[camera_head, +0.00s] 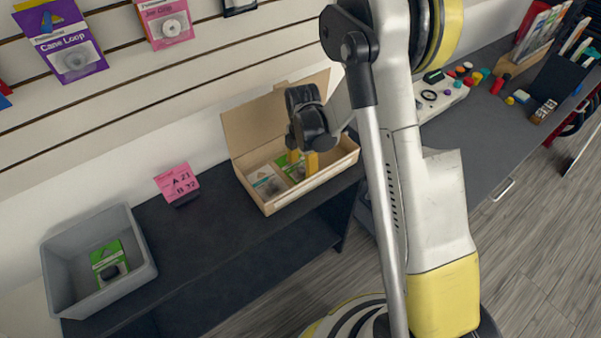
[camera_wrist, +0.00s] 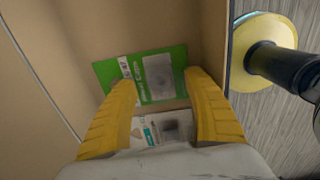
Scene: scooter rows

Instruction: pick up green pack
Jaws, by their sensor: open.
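A green pack (camera_wrist: 170,62) lies in the open cardboard box (camera_head: 266,206). In the wrist view it is beyond my fingertips, with its left part partly behind the left finger. In the head view the green pack (camera_head: 291,166) shows partly beside my yellow fingers. My gripper (camera_wrist: 163,80) is open and empty, with its fingers reaching down into the box. A white and grey pack (camera_head: 266,183) lies in the box at its left; it shows nearer my gripper in the wrist view (camera_wrist: 160,129). Another green pack (camera_head: 110,262) lies in the grey bin (camera_head: 58,275).
The box's raised lid (camera_head: 250,118) stands behind it, by the slatted wall. A pink sign (camera_head: 177,182) stands between bin and box on the dark shelf (camera_head: 200,243). A white tray (camera_head: 440,98) with small coloured parts is at the right.

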